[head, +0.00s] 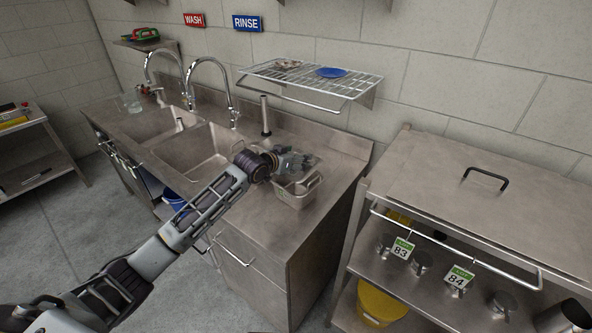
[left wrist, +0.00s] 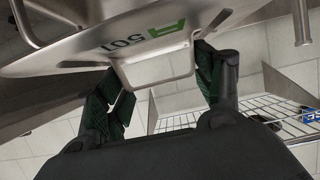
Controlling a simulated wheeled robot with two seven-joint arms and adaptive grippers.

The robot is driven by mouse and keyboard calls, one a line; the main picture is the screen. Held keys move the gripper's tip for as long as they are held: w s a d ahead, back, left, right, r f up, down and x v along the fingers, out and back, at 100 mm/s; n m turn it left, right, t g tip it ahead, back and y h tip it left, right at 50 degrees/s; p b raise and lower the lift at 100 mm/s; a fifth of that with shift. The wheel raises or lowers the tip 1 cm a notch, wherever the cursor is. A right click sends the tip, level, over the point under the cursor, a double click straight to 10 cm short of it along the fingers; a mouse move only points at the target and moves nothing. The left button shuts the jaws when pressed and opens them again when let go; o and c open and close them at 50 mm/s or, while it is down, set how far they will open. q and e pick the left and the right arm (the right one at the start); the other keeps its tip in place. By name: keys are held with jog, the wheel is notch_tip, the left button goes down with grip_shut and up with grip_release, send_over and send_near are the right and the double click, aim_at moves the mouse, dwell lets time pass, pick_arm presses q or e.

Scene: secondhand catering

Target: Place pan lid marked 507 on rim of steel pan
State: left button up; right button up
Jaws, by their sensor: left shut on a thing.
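In the left wrist view a steel lid (left wrist: 95,62) with a green mark and digits that look like 507, seen at a slant, fills the upper left. A bent steel handle (left wrist: 160,84) shows between the dark fingers of my left gripper (left wrist: 163,62), which is shut on it. In the head view my left gripper (head: 288,162) is over the right end of the sink counter, directly above a small grey rectangular tub (head: 294,201). I cannot tell the lid apart there, nor whether the tub is the steel pan. My right gripper is not in view.
Two sink basins (head: 190,158) with tall taps lie left. A steel cart (head: 470,200) stands right, with several small pots below. The counter front (head: 268,228) is clear.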

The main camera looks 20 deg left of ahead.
pick_arm(q)
jog(key=shift+f, duration=0.9)
jog(key=shift+f, duration=0.1)
jog(key=shift+f+p, duration=0.3)
jog(key=shift+f, duration=1.45)
jog(key=o, duration=1.1)
jog(key=shift+f, duration=0.1)
jog(key=shift+s, duration=0.1)
jog(key=shift+b+v, duration=0.6)
jog(key=shift+v, duration=5.35)
